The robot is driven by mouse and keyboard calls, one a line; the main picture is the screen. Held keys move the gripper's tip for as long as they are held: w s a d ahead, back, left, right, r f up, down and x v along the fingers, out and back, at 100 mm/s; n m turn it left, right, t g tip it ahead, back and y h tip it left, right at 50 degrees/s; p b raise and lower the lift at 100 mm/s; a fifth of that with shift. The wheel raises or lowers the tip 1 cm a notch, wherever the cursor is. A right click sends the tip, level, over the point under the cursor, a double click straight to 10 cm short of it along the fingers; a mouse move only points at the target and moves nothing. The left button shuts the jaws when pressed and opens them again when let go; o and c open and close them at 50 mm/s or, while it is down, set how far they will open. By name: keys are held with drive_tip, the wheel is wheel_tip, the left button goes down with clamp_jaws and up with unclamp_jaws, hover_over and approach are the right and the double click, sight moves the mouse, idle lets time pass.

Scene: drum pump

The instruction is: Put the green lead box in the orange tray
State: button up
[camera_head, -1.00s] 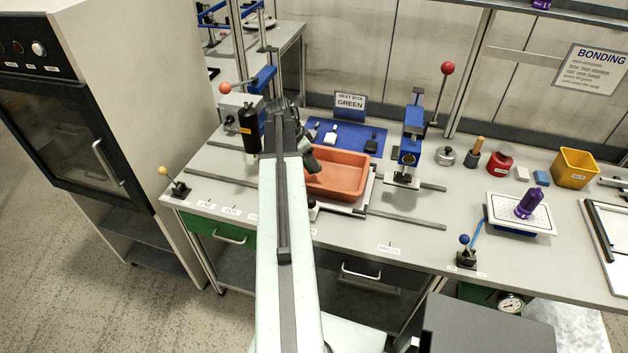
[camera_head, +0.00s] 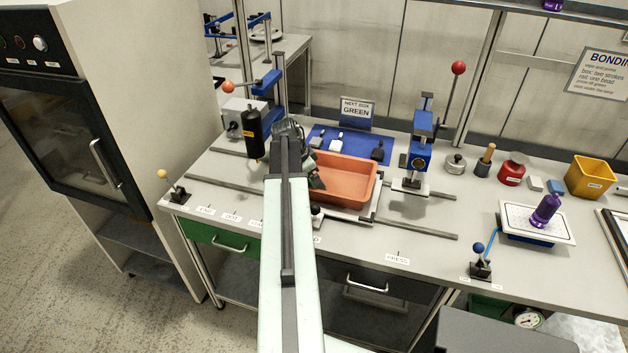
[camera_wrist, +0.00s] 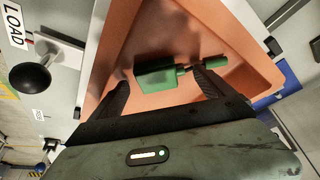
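The orange tray (camera_head: 350,180) sits on the bench in a pale frame; its inside fills much of the wrist view (camera_wrist: 250,62). The green lead box (camera_wrist: 158,79) is inside the tray's outline in the wrist view, with a thin green and dark part reaching right. It appears to lie on the tray floor, just beyond my fingertips. My gripper (camera_wrist: 162,86) has its two fingers spread wide, one on each side of the box's near end, and does not look closed on it. In the head view my gripper (camera_head: 314,174) is over the tray's left side and the box is hidden.
A blue mat (camera_head: 326,132) with small grey and white parts lies behind the tray. A blue press (camera_head: 419,150) stands to its right, a black cylinder (camera_head: 252,133) to its left. A dark ball knob (camera_wrist: 30,79) by the LOAD label is left of the tray.

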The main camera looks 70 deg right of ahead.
drive_tip(key=shift+r, duration=0.1)
drive_tip(key=shift+r+p, duration=0.3)
drive_tip(key=shift+p, duration=0.1)
drive_tip(key=p+v, duration=1)
drive_tip(key=v, duration=0.1)
drive_tip(key=shift+a+r, duration=0.15)
drive_tip(key=shift+w, duration=0.15)
